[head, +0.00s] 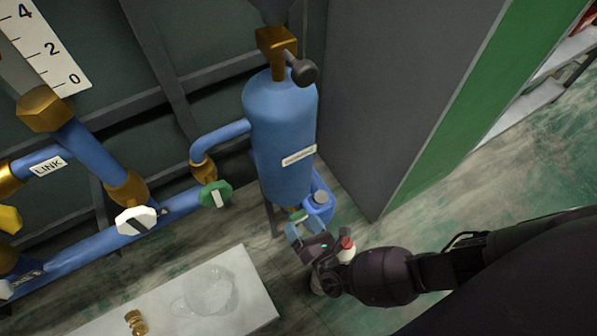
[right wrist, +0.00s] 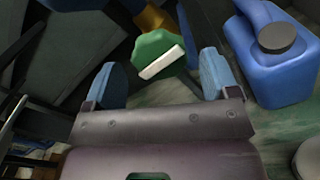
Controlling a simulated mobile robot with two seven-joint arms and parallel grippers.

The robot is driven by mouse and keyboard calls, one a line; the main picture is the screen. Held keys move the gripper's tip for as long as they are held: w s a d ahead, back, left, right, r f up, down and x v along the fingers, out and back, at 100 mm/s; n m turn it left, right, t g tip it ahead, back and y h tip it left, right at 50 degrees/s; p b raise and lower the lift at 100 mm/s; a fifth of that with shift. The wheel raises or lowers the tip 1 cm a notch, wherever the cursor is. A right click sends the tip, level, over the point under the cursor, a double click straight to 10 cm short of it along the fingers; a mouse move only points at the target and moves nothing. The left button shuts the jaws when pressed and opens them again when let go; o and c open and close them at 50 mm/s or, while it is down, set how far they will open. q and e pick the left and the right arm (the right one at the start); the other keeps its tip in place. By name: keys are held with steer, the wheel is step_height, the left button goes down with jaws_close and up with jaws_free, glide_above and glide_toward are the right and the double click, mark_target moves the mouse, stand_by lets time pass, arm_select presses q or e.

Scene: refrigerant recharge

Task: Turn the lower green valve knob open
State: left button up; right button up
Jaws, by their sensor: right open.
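The lower green valve knob (head: 297,215) shows as a small green patch under the blue tank (head: 280,140), partly hidden by my right gripper (head: 306,229). In the right wrist view, a green knob (right wrist: 152,47) with a white bar (right wrist: 162,62) lies ahead, below a brass fitting (right wrist: 153,16). The open blue fingers of my right gripper (right wrist: 160,75) stand either side of it in the picture, with visible gaps. I cannot tell how far ahead it is. Another green knob (head: 215,193) with a white bar sits higher, on the pipe. My left gripper is not in view.
A blue jug (right wrist: 272,55) with a dark cap stands close right of the right gripper. A red-capped bottle (head: 346,246) is beside the gripper. A white board (head: 255,290) holds a clear jug (head: 208,290) and brass fittings (head: 136,322). A grey cabinet (head: 390,90) stands behind.

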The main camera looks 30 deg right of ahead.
steer(key=shift+w, duration=0.3)
steer(key=shift+w+f, duration=0.1)
steer(key=shift+f, duration=0.05)
steer(key=shift+c, duration=1.2)
steer(key=c, duration=0.5)
steer(key=shift+c, duration=0.9)
steer(key=n, duration=0.1)
steer(key=n+p, duration=0.1)
steer(key=n, duration=0.1)
steer(key=shift+r+n, duration=0.2)
steer(key=shift+n, duration=0.1)
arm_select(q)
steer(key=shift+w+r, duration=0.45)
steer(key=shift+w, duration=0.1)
arm_select(e)
steer(key=shift+f+n, duration=0.1)
steer(key=shift+n, duration=0.3)
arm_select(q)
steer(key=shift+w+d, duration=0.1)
